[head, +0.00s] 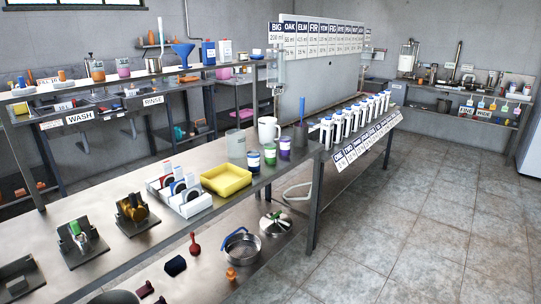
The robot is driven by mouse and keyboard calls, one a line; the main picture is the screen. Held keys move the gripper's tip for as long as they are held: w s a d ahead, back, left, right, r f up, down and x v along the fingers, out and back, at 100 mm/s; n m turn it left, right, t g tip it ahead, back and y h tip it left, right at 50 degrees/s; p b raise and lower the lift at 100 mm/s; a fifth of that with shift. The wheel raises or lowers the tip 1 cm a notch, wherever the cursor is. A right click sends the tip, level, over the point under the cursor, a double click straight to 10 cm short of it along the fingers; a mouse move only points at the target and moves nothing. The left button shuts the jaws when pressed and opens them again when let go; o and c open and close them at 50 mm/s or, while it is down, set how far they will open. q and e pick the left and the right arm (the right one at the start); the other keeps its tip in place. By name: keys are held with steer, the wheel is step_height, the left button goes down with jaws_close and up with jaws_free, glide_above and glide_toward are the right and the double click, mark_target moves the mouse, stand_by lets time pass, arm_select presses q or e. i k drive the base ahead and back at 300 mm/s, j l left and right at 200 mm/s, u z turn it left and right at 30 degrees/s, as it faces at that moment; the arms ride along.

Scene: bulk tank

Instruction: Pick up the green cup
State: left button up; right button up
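Neither of my grippers is in the head view. A small cup with a green body and a dark and white upper part (269,155) seems to be the green cup, though it is small and hard to make out. It stands upright near the far end of the long steel table (130,247). It is in a short row between a dark blue and white cup (253,161) and a purple cup (285,150). Nothing is holding it.
A white pitcher (268,131), a clear grey beaker (235,144) and a dark container with a blue stick (300,133) stand just behind. A yellow tray (226,179) lies left of the cups. Tiled floor (400,220) is clear on the right.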

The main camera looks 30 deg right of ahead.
mark_target(270, 154)
steer(key=i+l+u, duration=0.3)
steer(key=l+u, duration=0.15)
steer(key=l, duration=1.2)
steer(key=i+l+u, duration=0.1)
steer(key=l+u, duration=0.35)
steer(key=l, duration=1.2)
